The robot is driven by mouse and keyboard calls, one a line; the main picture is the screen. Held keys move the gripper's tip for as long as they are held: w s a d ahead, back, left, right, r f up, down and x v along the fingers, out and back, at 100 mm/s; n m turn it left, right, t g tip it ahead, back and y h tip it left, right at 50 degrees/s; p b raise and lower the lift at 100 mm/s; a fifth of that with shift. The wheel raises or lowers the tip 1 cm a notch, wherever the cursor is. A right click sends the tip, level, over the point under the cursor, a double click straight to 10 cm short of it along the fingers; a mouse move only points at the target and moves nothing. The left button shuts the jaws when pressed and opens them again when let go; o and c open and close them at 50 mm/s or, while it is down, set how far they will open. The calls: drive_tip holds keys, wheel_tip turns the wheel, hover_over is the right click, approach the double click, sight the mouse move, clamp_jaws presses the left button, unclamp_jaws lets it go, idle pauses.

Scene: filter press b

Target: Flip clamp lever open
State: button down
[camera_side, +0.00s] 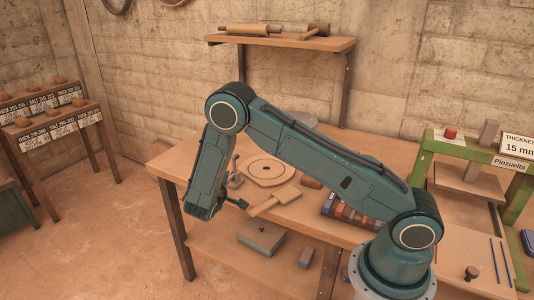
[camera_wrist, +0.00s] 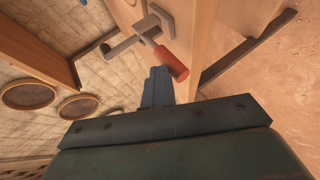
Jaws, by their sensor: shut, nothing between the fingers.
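The clamp lever has a red handle (camera_wrist: 171,63) and a grey metal arm, seen at the top middle of the wrist view. Its grey clamp body (camera_wrist: 158,17) is fixed to a wooden surface. My gripper (camera_wrist: 159,72) has its fingers shut together, with nothing held. The fingertips are right beside the red handle; I cannot tell whether they touch it. In the side view my gripper (camera_side: 244,204) is low at the table's left front edge, just below a small grey clamp (camera_side: 235,178). The red handle is not clearly visible there.
A round wooden plate (camera_side: 267,169) and a wooden paddle (camera_side: 275,201) lie on the table right of the clamp. A rack of coloured blocks (camera_side: 345,212) is farther right. A green press frame (camera_side: 449,143) stands at far right. The floor left of the table is clear.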

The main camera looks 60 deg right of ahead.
drive_tip(key=shift+a+f, duration=0.15)
drive_tip(key=shift+f, duration=0.1)
idle(0.3)
drive_tip(key=s+a+r, duration=0.5)
drive_tip(key=a+r, duration=0.2)
drive_tip(key=r, duration=0.1)
drive_tip(key=shift+s+a, duration=0.25)
drive_tip(key=shift+a, duration=0.15)
drive_tip(key=shift+r, duration=0.1)
idle(0.5)
